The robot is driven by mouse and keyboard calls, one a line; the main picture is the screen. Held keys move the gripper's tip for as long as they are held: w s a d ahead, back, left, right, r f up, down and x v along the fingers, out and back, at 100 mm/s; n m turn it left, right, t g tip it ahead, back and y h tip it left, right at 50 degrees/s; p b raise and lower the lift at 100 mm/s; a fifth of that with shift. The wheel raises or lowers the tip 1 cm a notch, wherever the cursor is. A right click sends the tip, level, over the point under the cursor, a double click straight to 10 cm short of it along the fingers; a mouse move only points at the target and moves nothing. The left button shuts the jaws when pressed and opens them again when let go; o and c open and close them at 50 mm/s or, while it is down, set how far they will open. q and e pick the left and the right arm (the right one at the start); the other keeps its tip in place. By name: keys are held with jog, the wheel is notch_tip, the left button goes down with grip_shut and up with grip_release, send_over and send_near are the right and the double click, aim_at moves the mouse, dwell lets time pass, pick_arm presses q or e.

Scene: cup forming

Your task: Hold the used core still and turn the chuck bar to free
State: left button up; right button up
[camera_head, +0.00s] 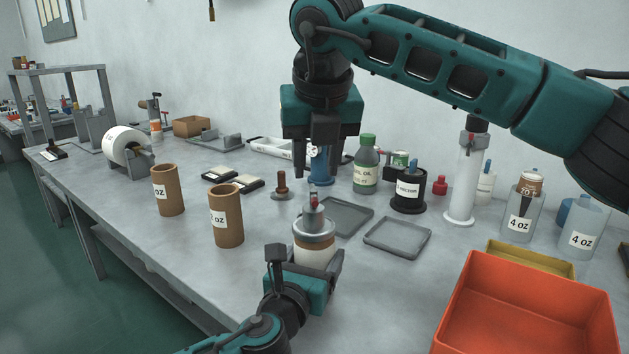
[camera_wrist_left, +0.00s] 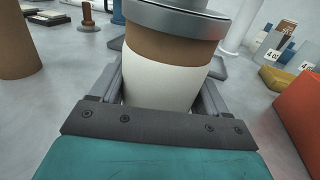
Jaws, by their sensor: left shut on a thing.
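The used core (camera_head: 316,256), brown with a white band, stands upright between the fingers of my left gripper (camera_head: 306,262). In the left wrist view the core (camera_wrist_left: 165,80) fills the gap between both fingers. A grey metal chuck (camera_head: 314,232) sits on the core's top end. The chuck bar (camera_head: 313,198), small with a red part, stands up from its middle; the left wrist view cuts it off. My right gripper (camera_head: 317,165) points down, above and behind the chuck in the picture. Its fingers are apart, with a blue container showing between them, and it appears empty.
Two brown cores (camera_head: 168,192) (camera_head: 227,222) stand to the left. Grey trays (camera_head: 397,238) lie right of the chuck. A green-capped bottle (camera_head: 366,168), a black pot (camera_head: 408,192) and a white post (camera_head: 463,185) stand behind. An orange bin (camera_head: 525,312) is at front right.

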jog(key=v, duration=0.6)
pick_arm(q)
jog(key=o, duration=1.1)
